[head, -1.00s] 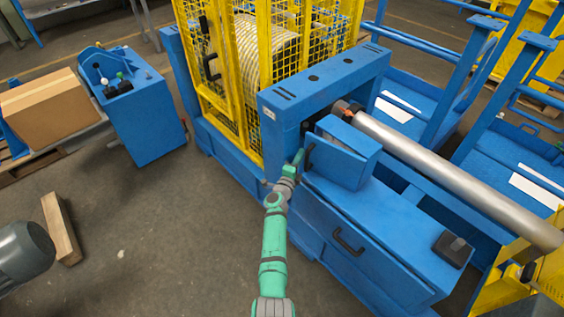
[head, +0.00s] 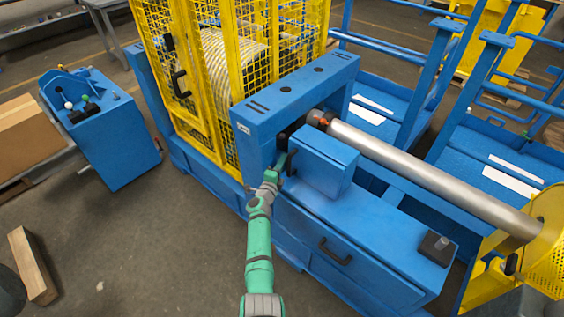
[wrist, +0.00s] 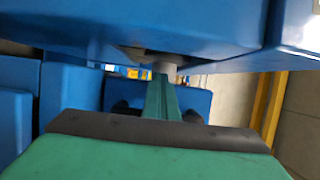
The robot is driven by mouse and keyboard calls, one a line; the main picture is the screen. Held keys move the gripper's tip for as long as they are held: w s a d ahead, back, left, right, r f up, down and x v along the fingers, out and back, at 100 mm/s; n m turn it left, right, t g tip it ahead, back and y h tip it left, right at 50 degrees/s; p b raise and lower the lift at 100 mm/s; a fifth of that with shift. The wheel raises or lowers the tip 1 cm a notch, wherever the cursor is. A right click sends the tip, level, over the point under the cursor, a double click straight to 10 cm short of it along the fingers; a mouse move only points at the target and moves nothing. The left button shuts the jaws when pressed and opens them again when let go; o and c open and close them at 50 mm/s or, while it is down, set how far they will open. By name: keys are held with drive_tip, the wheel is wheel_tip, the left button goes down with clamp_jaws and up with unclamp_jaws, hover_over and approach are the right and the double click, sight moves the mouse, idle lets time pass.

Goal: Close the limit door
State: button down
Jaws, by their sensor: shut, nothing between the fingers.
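A small blue box-like housing (head: 325,165) sits on the blue machine bench beside the blue frame post. A dark upright handle (head: 291,162) is at its left end; I take this for the limit door, but cannot tell how far it stands open. My gripper (head: 279,168) is shut and empty, close beside the handle at the gap between post and housing. Whether it touches is unclear. In the wrist view, my green fingers (wrist: 162,98) are together, with a grey round part (wrist: 157,66) just beyond and blue panels around.
A yellow mesh guard (head: 215,80) stands behind the post. A steel shaft (head: 430,170) runs right from the frame. A drawer handle (head: 335,252) is on the bench front. A blue control stand (head: 125,145) is at left; floor between is clear.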

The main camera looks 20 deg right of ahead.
drive_tip(key=shift+d+r, duration=0.65)
drive_tip(key=s+a+f, duration=0.1)
drive_tip(key=s+a, duration=0.6)
drive_tip(key=a, duration=0.6)
drive_tip(key=shift+s+f, duration=0.15)
drive_tip(key=shift+s, duration=0.1)
drive_tip(key=s+d+f+n+t+y, duration=0.15)
drive_tip(key=s+n+t+y, duration=0.35)
drive_tip(key=s+n, duration=1.65)
drive_tip(key=s+a+r+n+g+y, duration=0.1)
drive_tip(key=s+a+r+y, duration=0.1)
drive_tip(key=s, duration=1)
drive_tip(key=s+a+r+n+g+y, duration=0.1)
drive_tip(key=s+a+r, duration=0.4)
drive_tip(key=s, duration=0.7)
drive_tip(key=s+a+r+n+g+y, duration=0.2)
drive_tip(key=s+a, duration=0.5)
drive_tip(key=s, duration=0.6)
drive_tip(key=shift+r+y, duration=0.4)
drive_tip(key=shift+r, duration=0.5)
drive_tip(key=shift+d, duration=0.1)
